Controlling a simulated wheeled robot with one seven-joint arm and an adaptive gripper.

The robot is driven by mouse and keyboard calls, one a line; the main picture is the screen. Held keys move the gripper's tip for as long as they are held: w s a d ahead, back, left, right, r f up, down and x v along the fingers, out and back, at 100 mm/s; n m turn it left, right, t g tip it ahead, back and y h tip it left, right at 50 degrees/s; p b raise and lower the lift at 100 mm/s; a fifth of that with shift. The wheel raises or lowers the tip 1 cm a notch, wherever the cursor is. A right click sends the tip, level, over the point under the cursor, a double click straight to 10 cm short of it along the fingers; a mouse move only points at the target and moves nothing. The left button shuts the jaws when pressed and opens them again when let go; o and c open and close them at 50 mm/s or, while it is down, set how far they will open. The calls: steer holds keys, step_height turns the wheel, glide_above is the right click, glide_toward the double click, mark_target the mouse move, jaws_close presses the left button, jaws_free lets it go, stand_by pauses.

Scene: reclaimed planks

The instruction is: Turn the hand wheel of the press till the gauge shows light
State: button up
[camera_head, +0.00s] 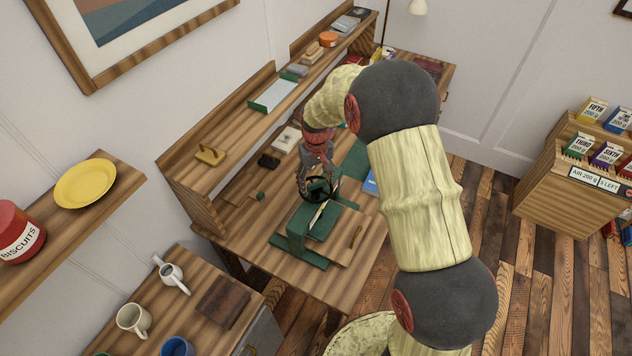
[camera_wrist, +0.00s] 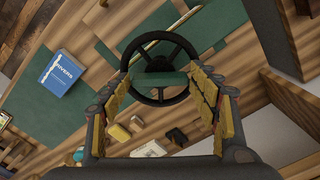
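The green press (camera_head: 297,236) stands on the wooden desk, with its black hand wheel (camera_head: 309,198) on top. In the wrist view the wheel (camera_wrist: 132,50) is a black ring with a hub and spokes, and a green bar of the press lies behind it. My gripper (camera_wrist: 160,76) points at the wheel, its two yellow-padded fingers apart, one at each side of the rim. I cannot tell whether the pads touch the rim. In the head view my gripper (camera_head: 318,172) is directly above the wheel and partly hides it. I cannot make out a gauge reading in either view.
A blue book (camera_wrist: 61,75) lies on a green mat (camera_wrist: 35,110) beside the press. Small blocks and cards lie behind the wheel. A raised shelf (camera_head: 232,125) runs along the wall. A lower cabinet with mugs (camera_head: 134,319) stands at the front left.

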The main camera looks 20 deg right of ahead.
mark_target(319, 196)
steer(key=shift+o, duration=1.2)
steer(key=shift+r, duration=0.1)
step_height(319, 196, up, 12)
steer(key=shift+f, duration=0.2)
stand_by(0.6)
steer(key=s+r+t+b, duration=0.2)
steer(key=s+b, duration=0.1)
steer(key=s, duration=0.7)
steer(key=s+r+m+t+b, duration=0.1)
steer(key=s+b, duration=0.3)
steer(key=s, duration=0.7)
steer(key=s+r+t+b, duration=0.2)
steer(key=s+r+b, duration=0.1)
steer(key=s, duration=0.7)
steer(key=shift+s+m+t+b, duration=0.15)
steer(key=shift+m+t+b, duration=0.2)
steer(key=shift+b, duration=0.35)
steer(key=shift+a, duration=0.1)
